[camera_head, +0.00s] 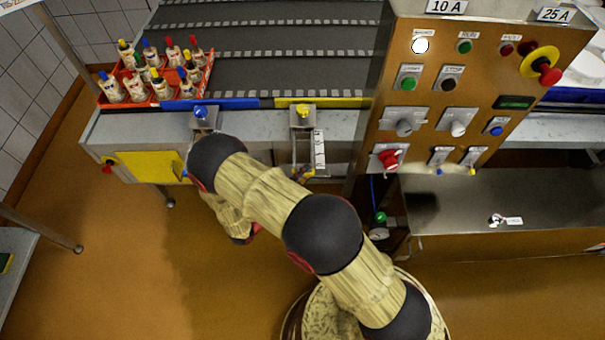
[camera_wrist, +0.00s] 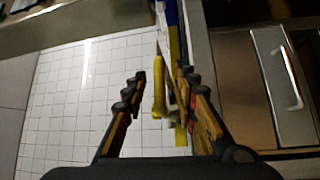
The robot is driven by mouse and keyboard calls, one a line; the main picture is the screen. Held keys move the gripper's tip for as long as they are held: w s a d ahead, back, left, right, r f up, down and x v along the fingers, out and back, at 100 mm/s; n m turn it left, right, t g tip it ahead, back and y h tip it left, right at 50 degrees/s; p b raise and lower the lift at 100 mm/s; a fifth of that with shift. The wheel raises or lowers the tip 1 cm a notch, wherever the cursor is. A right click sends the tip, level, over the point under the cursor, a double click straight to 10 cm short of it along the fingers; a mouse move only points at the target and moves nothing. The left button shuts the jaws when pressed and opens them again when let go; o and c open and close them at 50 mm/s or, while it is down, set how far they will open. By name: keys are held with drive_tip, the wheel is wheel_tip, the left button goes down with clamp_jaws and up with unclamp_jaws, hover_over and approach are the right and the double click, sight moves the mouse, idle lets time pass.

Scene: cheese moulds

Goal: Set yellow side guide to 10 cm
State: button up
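The yellow side guide (camera_head: 335,102) lies along the near edge of the conveyor in the head view. A yellow knob (camera_head: 303,109) tops its bracket, and a white scale (camera_head: 319,148) stands beside it. The scale's reading is too small to make out. My gripper (camera_wrist: 160,72) is open in the wrist view. A yellow handle-like part (camera_wrist: 160,84) shows between its fingers, nearer the right finger; I cannot tell whether they touch. In the head view my arm hides most of the gripper.
A blue guide (camera_head: 225,104) with a blue knob (camera_head: 200,112) lies left of the yellow one. A red crate (camera_head: 140,100) of bottles stands at the conveyor's left. A control panel (camera_head: 475,90) rises at the right. Floor (camera_head: 120,270) is free at lower left.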

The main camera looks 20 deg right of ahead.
drive_tip(key=shift+c, duration=0.9)
clamp_jaws()
